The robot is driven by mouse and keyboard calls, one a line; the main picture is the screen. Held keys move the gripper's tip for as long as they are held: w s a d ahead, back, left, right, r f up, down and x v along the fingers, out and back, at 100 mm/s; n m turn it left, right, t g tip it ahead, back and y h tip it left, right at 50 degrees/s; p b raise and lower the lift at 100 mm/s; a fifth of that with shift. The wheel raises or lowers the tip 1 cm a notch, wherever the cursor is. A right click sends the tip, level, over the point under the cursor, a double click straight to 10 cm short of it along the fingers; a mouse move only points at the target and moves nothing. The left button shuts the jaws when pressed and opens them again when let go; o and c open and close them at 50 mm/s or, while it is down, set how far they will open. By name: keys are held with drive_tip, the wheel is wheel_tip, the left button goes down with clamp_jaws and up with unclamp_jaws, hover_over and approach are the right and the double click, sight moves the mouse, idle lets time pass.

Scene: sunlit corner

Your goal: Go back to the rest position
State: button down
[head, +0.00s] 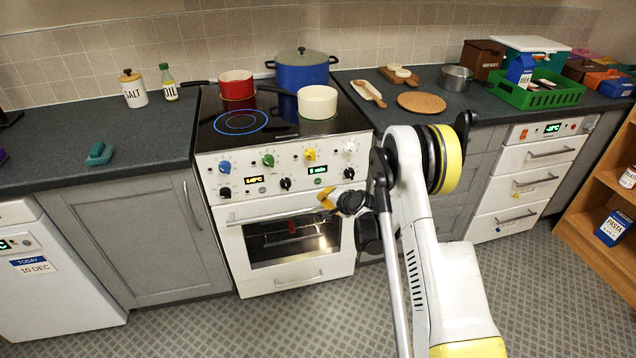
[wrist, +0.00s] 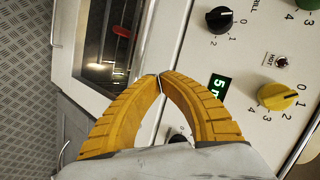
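My gripper (head: 327,199) is in front of the cooker, near the top of the oven door, just below the knob panel. In the wrist view its two yellow fingers (wrist: 160,77) meet at the tips, with nothing visible between them. The cooker (head: 217,238) is white, with a row of knobs and a glowing blue ring on its hob. My arm (head: 432,240) reaches up and across the right side of the cooker. In the wrist view, the yellow knob (wrist: 277,96) and a black knob (wrist: 219,19) are to the right of the fingertips, apart from them.
A red pan (head: 236,84), a blue pot (head: 301,72) and a white pot (head: 317,102) stand on the hob. A green crate (head: 540,98) is on the right worktop. Open shelves (head: 597,195) stand at far right. The patterned floor (head: 250,325) in front is clear.

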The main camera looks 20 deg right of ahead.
drive_tip(key=s+a+r+n, duration=0.1)
drive_tip(key=s+a+r, duration=0.15)
drive_tip(key=r, duration=0.45)
drive_tip(key=s+a+r+n+g, duration=0.1)
drive_tip(key=s+r+n, duration=0.15)
drive_tip(key=r, duration=0.35)
drive_tip(key=s+a+r+n, duration=0.1)
drive_tip(key=s+r, duration=0.3)
drive_tip(key=r, duration=0.3)
drive_tip(key=s+a+r+n+g+h, duration=0.1)
drive_tip(key=s+a+r, duration=0.1)
drive_tip(key=s+r, duration=0.35)
drive_tip(key=s+a+r+n+g, duration=0.1)
drive_tip(key=s+r+n, duration=0.15)
drive_tip(key=s, duration=0.55)
drive_tip(key=s+n+h, duration=0.1)
drive_tip(key=s+n, duration=0.2)
drive_tip(key=s, duration=1.7)
drive_tip(key=shift+s+a+f+n+g+h, duration=0.25)
drive_tip(key=shift+f+n+g+h, duration=0.05)
drive_tip(key=shift+n+g+h, duration=0.1)
